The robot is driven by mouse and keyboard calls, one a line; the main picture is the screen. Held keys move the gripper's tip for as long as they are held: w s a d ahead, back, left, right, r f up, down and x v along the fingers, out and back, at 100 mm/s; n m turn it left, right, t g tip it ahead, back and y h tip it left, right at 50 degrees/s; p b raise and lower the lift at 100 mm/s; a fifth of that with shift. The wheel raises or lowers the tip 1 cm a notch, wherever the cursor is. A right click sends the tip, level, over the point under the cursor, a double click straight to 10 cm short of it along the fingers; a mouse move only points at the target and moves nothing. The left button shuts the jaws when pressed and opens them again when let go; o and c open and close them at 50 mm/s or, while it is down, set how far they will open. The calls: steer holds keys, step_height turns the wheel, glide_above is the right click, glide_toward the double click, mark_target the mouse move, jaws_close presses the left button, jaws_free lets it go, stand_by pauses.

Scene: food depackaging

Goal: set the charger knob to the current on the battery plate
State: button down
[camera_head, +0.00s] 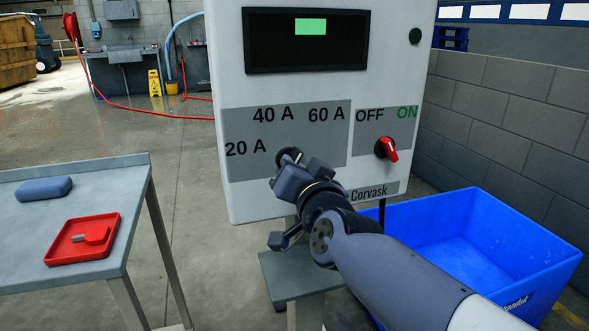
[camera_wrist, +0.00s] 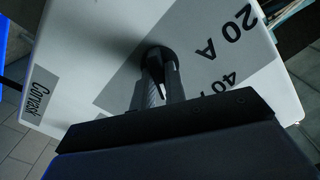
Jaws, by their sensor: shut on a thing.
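The charger (camera_head: 240,70) is a white box with a grey dial panel marked 20 A, 40 A and 60 A. Its black current knob (camera_head: 291,153) is mostly hidden behind my gripper (camera_head: 288,168) in the head view. In the wrist view the dark knob (camera_wrist: 157,56) sits between the two fingers of my gripper (camera_wrist: 158,82), which are shut on it. The 20 A and 40 A labels show to the right there. I cannot tell which mark the knob points to. No battery plate is in view.
A red OFF/ON switch (camera_head: 386,148) is right of the dial. A dark display (camera_head: 270,40) with a green patch is above. A blue bin (camera_head: 540,260) stands at right. A table (camera_head: 30,280) at left holds a red tray (camera_head: 66,252) and a blue-grey case (camera_head: 44,189).

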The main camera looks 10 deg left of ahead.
stand_by(0.3)
steer(key=c, duration=1.4)
jaws_free()
steer(key=shift+c, duration=0.2)
steer(key=p+v, duration=0.3)
steer(key=v, duration=0.7)
steer(key=shift+s+p, duration=0.3)
steer(key=shift+s, duration=0.05)
steer(key=shift+d, duration=0.1)
steer(key=b+x, duration=0.3)
steer(key=x, duration=0.7)
steer(key=shift+w, duration=0.4)
